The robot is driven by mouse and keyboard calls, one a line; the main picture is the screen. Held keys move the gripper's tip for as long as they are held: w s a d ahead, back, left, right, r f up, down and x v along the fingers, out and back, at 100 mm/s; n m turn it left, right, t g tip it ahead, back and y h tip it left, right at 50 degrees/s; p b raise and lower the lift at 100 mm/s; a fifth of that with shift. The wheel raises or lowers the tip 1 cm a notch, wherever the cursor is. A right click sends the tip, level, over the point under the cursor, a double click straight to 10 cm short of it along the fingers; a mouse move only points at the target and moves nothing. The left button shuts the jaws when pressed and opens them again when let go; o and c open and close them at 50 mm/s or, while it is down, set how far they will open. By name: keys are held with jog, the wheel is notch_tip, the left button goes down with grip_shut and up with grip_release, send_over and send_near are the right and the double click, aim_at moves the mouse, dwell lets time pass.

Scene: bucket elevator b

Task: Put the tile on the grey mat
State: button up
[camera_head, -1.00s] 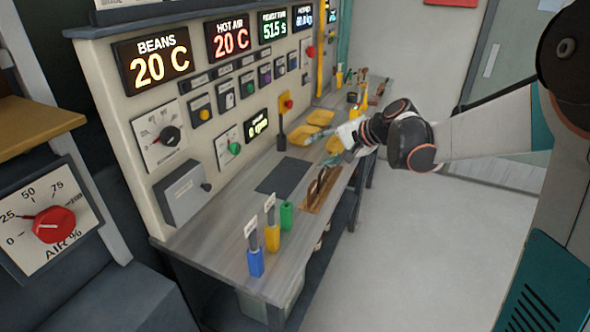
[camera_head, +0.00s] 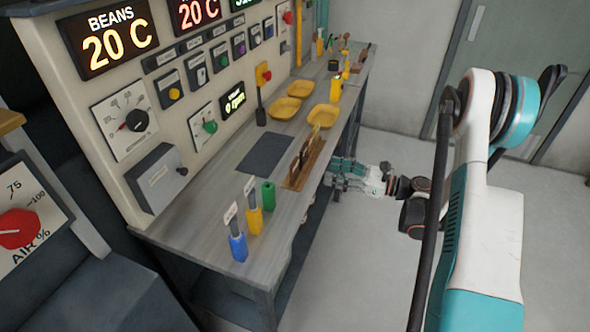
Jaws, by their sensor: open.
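The grey mat (camera_head: 265,154) is a dark flat rectangle lying bare on the bench top, near the control panel. A brown wooden rack (camera_head: 292,182) stands to its right, at the bench's front edge. Thin dark-brown upright pieces (camera_head: 305,153) stand in the rack. I cannot tell whether one of them is the tile, and no other tile is clear to me. My gripper (camera_head: 334,177) is open, with nothing visible between its fingers. It is just right of the rack, by the bench's front edge, pointing left.
A blue holder (camera_head: 238,247), a yellow holder (camera_head: 254,220) and a green cup (camera_head: 268,195) stand near the bench's near end. Yellow trays (camera_head: 286,108) lie beyond the mat. The control panel (camera_head: 150,75) walls the bench's back. Floor is clear at right.

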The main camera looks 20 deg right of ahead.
aim_at(296, 162)
jog(key=b+x, duration=0.2)
jog(key=x, duration=1.1)
jog(key=shift+w+a+b, duration=0.1)
jog(key=shift+a+b, duration=0.3)
jog(key=c, duration=0.9)
jog(key=shift+r, duration=0.1)
